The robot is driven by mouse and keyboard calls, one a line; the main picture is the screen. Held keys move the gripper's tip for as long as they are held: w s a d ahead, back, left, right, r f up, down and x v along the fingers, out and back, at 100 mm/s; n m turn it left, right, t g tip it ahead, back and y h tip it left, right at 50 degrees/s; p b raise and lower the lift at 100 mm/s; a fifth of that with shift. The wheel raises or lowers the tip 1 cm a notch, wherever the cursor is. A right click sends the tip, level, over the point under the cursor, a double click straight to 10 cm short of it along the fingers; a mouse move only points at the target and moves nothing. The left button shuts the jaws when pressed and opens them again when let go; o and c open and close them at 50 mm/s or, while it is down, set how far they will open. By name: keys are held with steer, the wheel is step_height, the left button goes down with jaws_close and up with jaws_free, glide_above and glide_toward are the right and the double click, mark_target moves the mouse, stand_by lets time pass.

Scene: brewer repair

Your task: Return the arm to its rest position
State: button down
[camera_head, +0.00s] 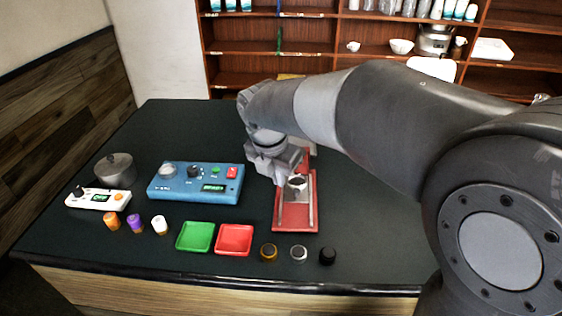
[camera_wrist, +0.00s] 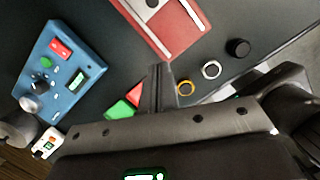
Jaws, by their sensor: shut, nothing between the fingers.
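My arm reaches in from the right in the head view and stretches over the dark table (camera_head: 150,270). My gripper (camera_head: 281,180) points down above the left side of a red base with metal rails (camera_head: 283,224). In the wrist view, the fingers of my gripper (camera_wrist: 158,68) are together with nothing between them. The red base also shows in the wrist view (camera_wrist: 160,36), beyond the fingertips. My gripper partly hides the back of the red base in the head view.
A blue control box (camera_head: 196,185), a white scale (camera_head: 97,199) and a metal pot (camera_head: 116,168) stand left. A green tray (camera_head: 194,237), a red tray (camera_head: 234,240), coloured-capped bottles (camera_head: 135,223) and rings (camera_head: 268,252) line the front. Shelves (camera_head: 330,47) stand behind.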

steer(key=s+d+r+m+t, duration=0.1)
steer(key=s+d+m, duration=0.8)
steer(key=m, duration=0.6)
steer(key=s+d+r+m+t+y, duration=0.1)
steer(key=s+d+m+t, duration=0.1)
steer(key=s+d+m, duration=0.7)
steer(key=d+m, duration=0.1)
steer(key=m, duration=0.5)
steer(key=shift+s+d+r+m, duration=0.2)
steer(key=shift+s+r+m, duration=0.05)
steer(key=shift+r+m, duration=0.05)
